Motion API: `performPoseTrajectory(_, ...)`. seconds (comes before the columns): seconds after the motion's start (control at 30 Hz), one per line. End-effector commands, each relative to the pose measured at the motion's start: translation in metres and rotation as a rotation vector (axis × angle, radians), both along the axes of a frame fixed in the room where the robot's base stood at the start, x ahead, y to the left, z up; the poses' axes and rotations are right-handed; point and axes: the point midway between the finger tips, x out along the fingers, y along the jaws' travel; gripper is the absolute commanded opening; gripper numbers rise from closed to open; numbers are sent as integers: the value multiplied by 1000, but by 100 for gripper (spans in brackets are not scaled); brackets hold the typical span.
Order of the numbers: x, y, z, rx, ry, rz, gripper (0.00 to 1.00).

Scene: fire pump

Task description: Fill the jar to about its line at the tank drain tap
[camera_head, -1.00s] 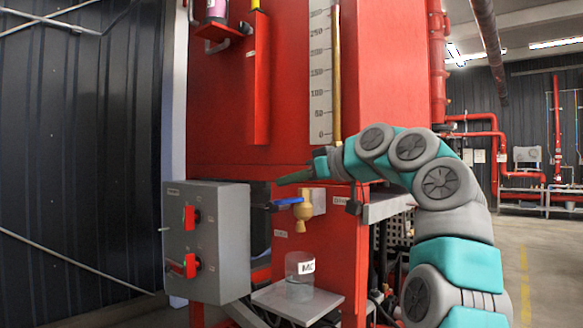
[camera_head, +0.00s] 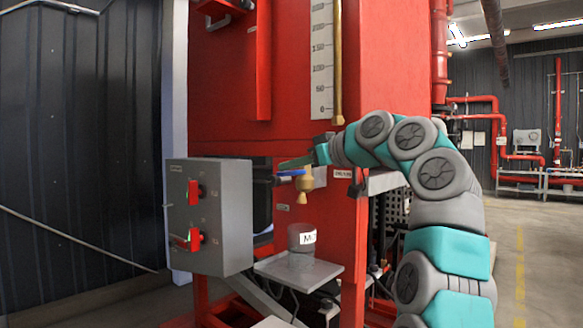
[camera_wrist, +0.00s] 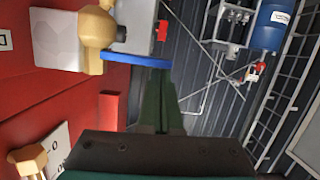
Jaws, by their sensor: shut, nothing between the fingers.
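The jar (camera_head: 301,239) is a clear cylinder with a white label. It stands upright on a small grey shelf (camera_head: 327,271), below the brass drain tap (camera_head: 305,184). The jar looks grey over most of its height; its exact level and line cannot be read. No stream shows clearly under the tap. The tap's blue lever (camera_head: 288,173) points left; it also shows in the wrist view (camera_wrist: 135,60). My gripper (camera_head: 284,164) is shut and empty, just above the lever. In the wrist view its fingertips (camera_wrist: 158,72) are at the lever's free end; contact cannot be told.
A grey control box (camera_head: 209,215) with red switches stands left of the shelf. The red tank (camera_head: 290,80) with a level scale (camera_head: 322,60) rises behind the tap. Open floor (camera_head: 540,260) lies at the right.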

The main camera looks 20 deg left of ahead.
Motion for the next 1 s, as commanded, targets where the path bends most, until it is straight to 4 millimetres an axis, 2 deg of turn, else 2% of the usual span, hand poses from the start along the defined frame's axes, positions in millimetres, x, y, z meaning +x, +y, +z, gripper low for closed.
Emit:
performPoseTrajectory(0.37, -1, -1, -6, -26, -63, -2, 0)
performPoseTrajectory(0.87, -2, 1, -28, -129, -307, -1, 0)
performPoseTrajectory(1.0, -2, 1, -31, -132, -313, -1, 0)
